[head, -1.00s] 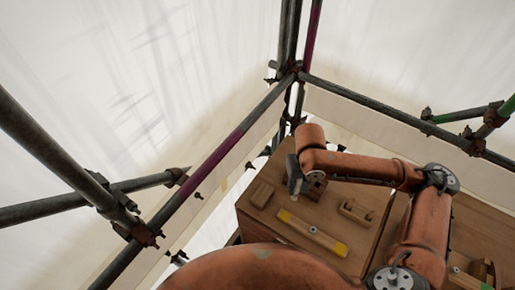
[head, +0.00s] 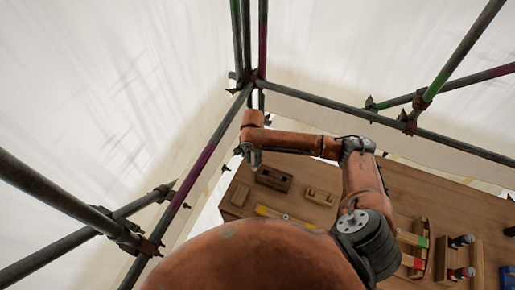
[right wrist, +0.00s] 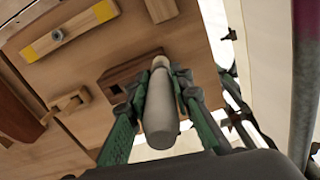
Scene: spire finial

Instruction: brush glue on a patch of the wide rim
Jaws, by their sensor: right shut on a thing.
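My right gripper (head: 250,157) hangs over the far left end of the wooden table, at the end of the orange arm. In the right wrist view its green-sided fingers (right wrist: 160,82) are shut on a pale, rounded handle (right wrist: 160,112), which I take to be the brush's. The handle points toward the camera, and its far end and any bristles are hidden. Behind it is a dark slotted wooden block (right wrist: 118,75), which also shows in the head view (head: 273,178); I cannot tell the gap between them. No wide rim or glue can be made out. My left gripper is out of view.
The wooden table (head: 400,182) carries a notched block (head: 320,196), a small block (head: 239,195) and a yellow-ended bar (head: 285,217). Racks with red, green and black items (head: 440,255) and a blue item (head: 508,278) stand at right. Scaffold poles (head: 205,160) and white sheeting surround it.

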